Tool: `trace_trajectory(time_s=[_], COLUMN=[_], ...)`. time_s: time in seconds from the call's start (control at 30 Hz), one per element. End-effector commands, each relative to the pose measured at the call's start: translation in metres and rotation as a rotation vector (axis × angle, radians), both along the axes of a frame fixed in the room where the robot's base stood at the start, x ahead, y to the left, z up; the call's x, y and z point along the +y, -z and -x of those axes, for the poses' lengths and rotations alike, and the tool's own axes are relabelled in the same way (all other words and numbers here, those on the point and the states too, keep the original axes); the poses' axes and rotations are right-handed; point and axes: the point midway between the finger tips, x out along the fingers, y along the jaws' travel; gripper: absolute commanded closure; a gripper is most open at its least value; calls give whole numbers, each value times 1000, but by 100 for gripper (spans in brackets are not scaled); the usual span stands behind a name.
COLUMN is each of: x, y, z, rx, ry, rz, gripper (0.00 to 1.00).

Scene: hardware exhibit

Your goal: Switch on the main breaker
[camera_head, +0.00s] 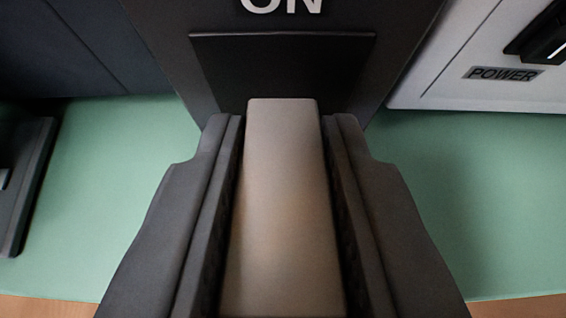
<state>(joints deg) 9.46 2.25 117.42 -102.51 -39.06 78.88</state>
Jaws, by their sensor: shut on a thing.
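The main breaker (150,25) is a dark panel with a white "ON" label at the top centre of the view. Below the label is a darker recessed rectangle (280,60). A light grey-beige lever handle (282,200) extends from the breaker toward the camera. My gripper (283,130) is shut on this handle, with one dark finger against its left side and one against its right. The lower part of the breaker is hidden behind the handle and fingers.
A white box (440,75) with a "POWER" label and a black switch (545,38) stands at the right. A dark object (25,180) lies at the left edge. A dark panel (60,45) is at the upper left. Green surface (110,180) shows on both sides.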

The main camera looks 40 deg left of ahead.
Motion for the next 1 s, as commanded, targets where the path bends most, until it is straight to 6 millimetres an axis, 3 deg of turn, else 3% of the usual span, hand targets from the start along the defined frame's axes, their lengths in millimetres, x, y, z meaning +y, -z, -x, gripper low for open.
trace_trajectory(time_s=[0.97, 1.0], x=[2, 2], y=[-8, -8], z=[-3, -3], rx=[112, 111], ry=[0, 0], rz=[83, 82], gripper=[100, 74])
